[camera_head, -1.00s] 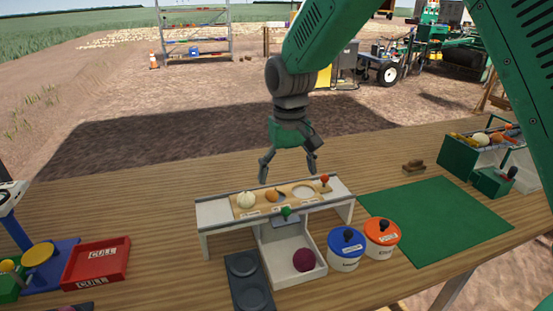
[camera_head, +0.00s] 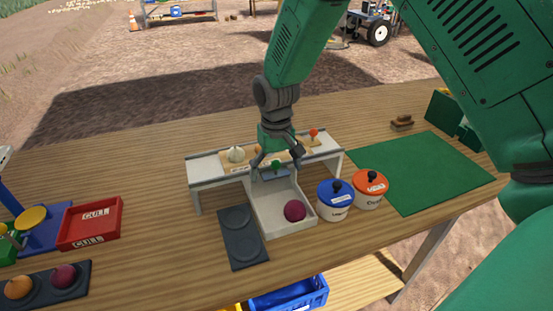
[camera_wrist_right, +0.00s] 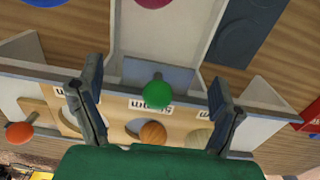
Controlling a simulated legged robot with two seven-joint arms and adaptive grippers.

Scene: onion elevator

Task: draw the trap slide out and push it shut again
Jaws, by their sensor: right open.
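The trap slide is a grey-blue plate (camera_head: 274,174) with a green knob (camera_head: 276,165), at the front of the white raised stand (camera_head: 205,170). The plate sits at the head of a white chute tray (camera_head: 265,210). In the right wrist view, the green knob (camera_wrist_right: 157,93) stands between the spread fingers, and the plate (camera_wrist_right: 140,72) lies under it. My right gripper (camera_head: 277,163) is open and above the knob, with nothing between its fingers held; whether a finger touches the knob cannot be told. My left gripper is not in view.
A red onion (camera_head: 294,210) lies in the tray. A blue-lidded pot (camera_head: 334,200) and an orange-lidded pot (camera_head: 370,190) stand close on the right. A dark plate (camera_head: 241,240) lies left of the tray. A red cull tray (camera_head: 90,223) and a green mat (camera_head: 420,172) flank the area.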

